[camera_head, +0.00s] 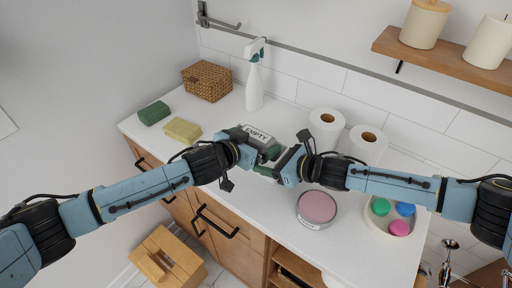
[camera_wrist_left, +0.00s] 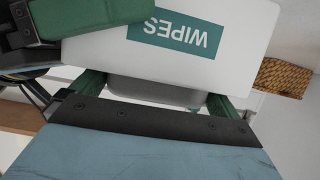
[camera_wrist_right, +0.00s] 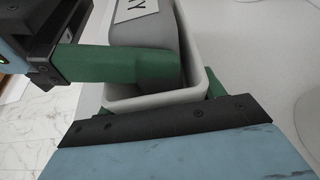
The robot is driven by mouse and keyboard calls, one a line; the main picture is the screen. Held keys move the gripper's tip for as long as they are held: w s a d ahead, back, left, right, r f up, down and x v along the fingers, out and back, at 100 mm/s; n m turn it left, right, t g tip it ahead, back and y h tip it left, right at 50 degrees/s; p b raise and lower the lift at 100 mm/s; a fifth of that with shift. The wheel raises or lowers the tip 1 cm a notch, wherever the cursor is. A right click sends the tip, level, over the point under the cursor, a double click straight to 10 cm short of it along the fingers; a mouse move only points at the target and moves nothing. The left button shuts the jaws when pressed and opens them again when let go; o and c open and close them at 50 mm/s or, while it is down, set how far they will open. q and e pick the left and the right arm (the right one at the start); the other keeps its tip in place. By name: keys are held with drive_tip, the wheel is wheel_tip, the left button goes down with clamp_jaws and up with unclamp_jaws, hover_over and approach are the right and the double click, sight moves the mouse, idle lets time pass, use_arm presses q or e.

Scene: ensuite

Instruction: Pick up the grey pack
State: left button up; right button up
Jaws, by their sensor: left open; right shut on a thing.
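The grey pack (camera_head: 247,130), with a white "EMPTY" label, is at the middle of the head view. In the right wrist view the pack (camera_wrist_right: 150,32) sits inside a white wipes box (camera_wrist_right: 152,99). The box's "WIPES" face (camera_wrist_left: 235,35) looks upside down in the left wrist view, with the pack's grey end (camera_wrist_left: 155,92) sticking out of it. My left gripper (camera_head: 262,155) is open, its fingers on either side of that end; contact is unclear. My right gripper (camera_head: 285,165) appears shut on the wipes box; its fingers partly hide box and pack.
On the white counter stand a wicker basket (camera_head: 207,81), a spray bottle (camera_head: 254,88), two sponges (camera_head: 154,113) (camera_head: 183,130), paper rolls (camera_head: 326,127) (camera_head: 366,143), a pink-topped tin (camera_head: 317,208) and a round tray (camera_head: 376,222) of coloured items.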

use_arm(q)
drive_tip(key=shift+w+d+f, duration=0.1)
drive_tip(key=shift+w, duration=0.05)
drive_tip(key=shift+c, duration=0.4)
drive_tip(key=c, duration=0.5)
wheel_tip(320, 180, up, 10)
drive_tip(key=shift+r, duration=0.1)
use_arm(e)
drive_tip(key=o, duration=1.1)
drive_tip(key=shift+o, duration=0.2)
